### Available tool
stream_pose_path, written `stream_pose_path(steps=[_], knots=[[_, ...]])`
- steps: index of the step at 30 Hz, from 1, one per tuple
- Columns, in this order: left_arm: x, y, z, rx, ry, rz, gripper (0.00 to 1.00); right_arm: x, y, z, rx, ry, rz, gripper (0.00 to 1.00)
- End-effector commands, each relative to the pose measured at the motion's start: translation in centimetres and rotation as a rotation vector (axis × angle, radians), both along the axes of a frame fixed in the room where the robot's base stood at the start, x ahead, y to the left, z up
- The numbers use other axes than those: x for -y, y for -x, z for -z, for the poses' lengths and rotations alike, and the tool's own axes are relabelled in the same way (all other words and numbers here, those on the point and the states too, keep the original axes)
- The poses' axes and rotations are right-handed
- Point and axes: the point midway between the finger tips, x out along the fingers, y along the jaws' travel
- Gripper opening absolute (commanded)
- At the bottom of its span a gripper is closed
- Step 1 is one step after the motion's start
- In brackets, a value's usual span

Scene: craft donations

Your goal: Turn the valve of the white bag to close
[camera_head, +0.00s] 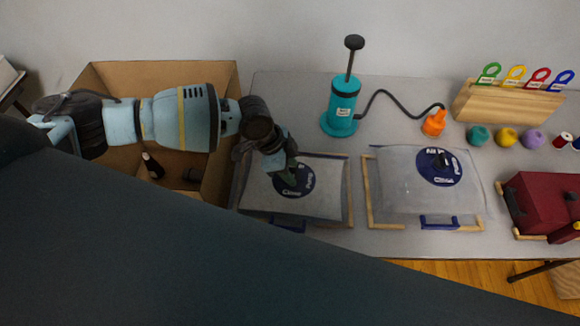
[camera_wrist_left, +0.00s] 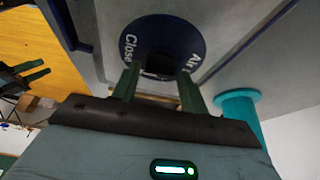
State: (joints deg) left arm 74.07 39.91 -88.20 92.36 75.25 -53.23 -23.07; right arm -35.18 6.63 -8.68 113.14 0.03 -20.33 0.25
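Two whitish bags lie on the grey table, each with a round dark blue valve disc. My left gripper (camera_head: 290,182) points down onto the valve (camera_head: 297,178) of the left bag (camera_head: 325,188). In the left wrist view its green fingers (camera_wrist_left: 160,82) stand on either side of the dark knob (camera_wrist_left: 160,62) on the disc (camera_wrist_left: 185,30). I cannot tell whether they touch it. "Close" and "Air" show on the disc. The right bag (camera_head: 400,185) has its own valve (camera_head: 438,168). My right gripper (camera_wrist_left: 30,73) is open and empty in the left wrist view.
A teal pump (camera_head: 341,112) with a hose to an orange nozzle (camera_head: 434,123) stands behind the bags. A cardboard box (camera_head: 160,75) is at the left. A wooden rack (camera_head: 505,105), yarn balls (camera_head: 506,137) and a dark red case (camera_head: 540,203) are at the right.

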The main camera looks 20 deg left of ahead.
Motion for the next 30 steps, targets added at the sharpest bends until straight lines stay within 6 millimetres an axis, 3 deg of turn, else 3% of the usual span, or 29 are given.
stream_pose_path(steps=[1,7,16,26,27,30], knots=[[0.0,0.0,0.0,0.000,0.000,0.000,0.37,0.1,0.0,0.0,0.000,0.002,-0.002,0.36],[0.0,0.0,0.0,0.000,0.000,0.000,0.11,0.2,0.0,0.0,0.000,0.006,-0.008,0.36],[0.0,0.0,0.3,-0.005,0.000,0.076,0.11,0.2,0.9,1.1,-0.023,0.004,-0.007,0.36],[0.0,0.0,0.0,-0.001,-0.001,0.090,0.11,-0.2,0.7,0.9,-0.021,-0.006,0.005,0.36],[0.0,0.0,0.0,-0.001,-0.001,0.090,0.39,-0.3,0.6,0.9,-0.020,-0.007,0.006,0.36],[-0.1,0.0,0.0,-0.001,-0.001,0.089,0.52,-0.3,0.6,0.9,-0.020,-0.007,0.006,0.36]])
